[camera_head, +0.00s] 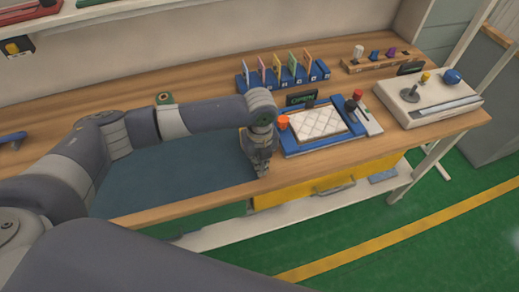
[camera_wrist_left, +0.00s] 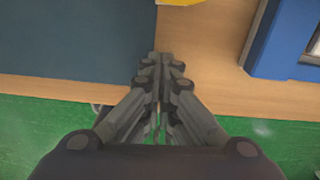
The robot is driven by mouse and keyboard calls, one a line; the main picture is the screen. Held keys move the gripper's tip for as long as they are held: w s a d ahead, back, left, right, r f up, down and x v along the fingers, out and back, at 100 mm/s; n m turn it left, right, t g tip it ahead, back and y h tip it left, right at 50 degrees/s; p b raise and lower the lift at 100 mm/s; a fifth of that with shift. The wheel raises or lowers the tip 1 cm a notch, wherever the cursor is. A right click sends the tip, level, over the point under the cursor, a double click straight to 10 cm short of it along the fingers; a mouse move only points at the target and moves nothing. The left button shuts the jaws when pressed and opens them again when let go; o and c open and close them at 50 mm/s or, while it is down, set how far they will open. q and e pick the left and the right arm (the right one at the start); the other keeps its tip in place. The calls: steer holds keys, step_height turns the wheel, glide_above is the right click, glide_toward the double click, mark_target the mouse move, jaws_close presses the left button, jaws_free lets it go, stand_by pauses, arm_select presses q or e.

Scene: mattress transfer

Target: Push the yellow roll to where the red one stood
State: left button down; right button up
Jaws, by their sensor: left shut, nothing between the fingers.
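My left gripper (camera_head: 263,168) is shut and empty, pointing down near the front edge of the wooden table, by the right edge of the dark mat. It also shows in the left wrist view (camera_wrist_left: 160,60). A yellow thing (camera_wrist_left: 180,2) is cut off at the top of the left wrist view, ahead of the fingers and apart from them. It may be the yellow roll; I cannot tell its shape. In the head view no yellow roll shows clearly, and my left arm may hide it. No red roll is clearly seen. My right gripper is out of view.
The dark mat (camera_head: 200,176) lies left of the gripper. A blue tray (camera_head: 290,148) with a pale quilted pad (camera_head: 318,123) is close on the right, with an orange-red piece (camera_head: 283,122) at its corner. A blue card rack (camera_head: 283,79) and a control box (camera_head: 428,98) stand beyond.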

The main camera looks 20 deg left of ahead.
arm_select(q)
steer(key=w+a, duration=0.1)
steer(key=w+a+p, duration=0.1)
steer(key=w, duration=0.1)
steer(key=shift+a+r, duration=0.1)
steer(key=shift+r, duration=0.05)
steer(key=shift+w+a, duration=0.1)
steer(key=shift+w, duration=0.05)
